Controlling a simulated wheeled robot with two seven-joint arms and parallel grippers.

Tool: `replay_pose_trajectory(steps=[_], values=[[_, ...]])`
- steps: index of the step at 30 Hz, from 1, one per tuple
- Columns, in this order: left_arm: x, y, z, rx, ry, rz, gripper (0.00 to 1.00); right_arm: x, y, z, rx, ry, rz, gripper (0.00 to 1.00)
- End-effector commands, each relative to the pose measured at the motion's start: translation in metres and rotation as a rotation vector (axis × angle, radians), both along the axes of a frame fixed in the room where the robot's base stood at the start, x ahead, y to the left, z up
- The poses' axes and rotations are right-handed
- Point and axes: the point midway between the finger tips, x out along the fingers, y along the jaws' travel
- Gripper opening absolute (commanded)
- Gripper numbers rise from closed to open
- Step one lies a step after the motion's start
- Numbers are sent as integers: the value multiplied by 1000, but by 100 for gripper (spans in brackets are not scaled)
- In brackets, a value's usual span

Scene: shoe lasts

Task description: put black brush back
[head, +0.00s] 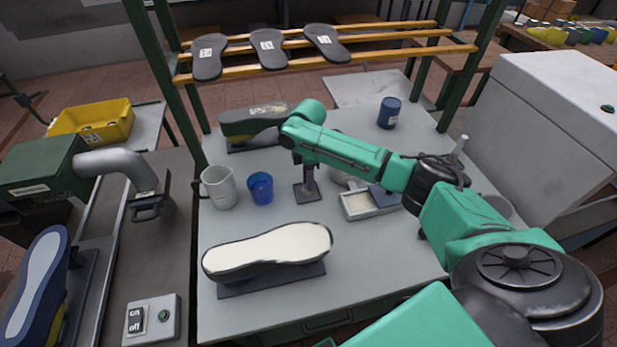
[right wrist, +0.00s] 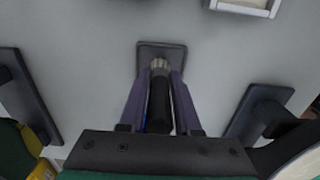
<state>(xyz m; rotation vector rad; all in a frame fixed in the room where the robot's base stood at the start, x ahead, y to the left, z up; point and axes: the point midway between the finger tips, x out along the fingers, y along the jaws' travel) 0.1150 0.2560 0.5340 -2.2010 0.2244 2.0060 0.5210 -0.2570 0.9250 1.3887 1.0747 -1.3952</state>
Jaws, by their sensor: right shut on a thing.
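My right gripper (right wrist: 160,78) is shut on the black brush (right wrist: 158,105), with one finger on each side of it. The brush's pale tip (right wrist: 160,65) points to a dark square plate (right wrist: 176,47) on the table; whether it touches cannot be told. In the head view the right arm reaches in from the right and the gripper hangs down over this plate (head: 306,196), mostly hidden by the wrist. A blue cup (head: 260,188) stands just left of the plate. My left gripper is not in view.
A white jug (head: 219,188) stands left of the blue cup. A cream-soled shoe last (head: 270,250) lies in front and another shoe last (head: 250,122) behind. A shallow tray (head: 358,207) is right of the plate. A dark blue can (head: 389,112) stands at the back right.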

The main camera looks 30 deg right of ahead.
Motion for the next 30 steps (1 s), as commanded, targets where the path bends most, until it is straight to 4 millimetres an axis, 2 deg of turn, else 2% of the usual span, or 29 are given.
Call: replay_pose_trajectory(steps=[3, 4, 6, 15, 19, 30], values=[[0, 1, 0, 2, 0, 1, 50, 0, 0, -2, 0, 1, 0, 0], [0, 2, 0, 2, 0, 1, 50, 0, 0, -2, 0, 1, 0, 35], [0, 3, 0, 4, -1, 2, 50, 0, 0, -2, 0, 0, 0, 62], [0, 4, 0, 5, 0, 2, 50, 0, 0, -1, 0, 0, 0, 62], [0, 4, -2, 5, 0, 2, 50, 1, 0, 10, 0, -2, 0, 62], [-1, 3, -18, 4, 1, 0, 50, 1, 1, 102, 1, -3, 0, 62]])
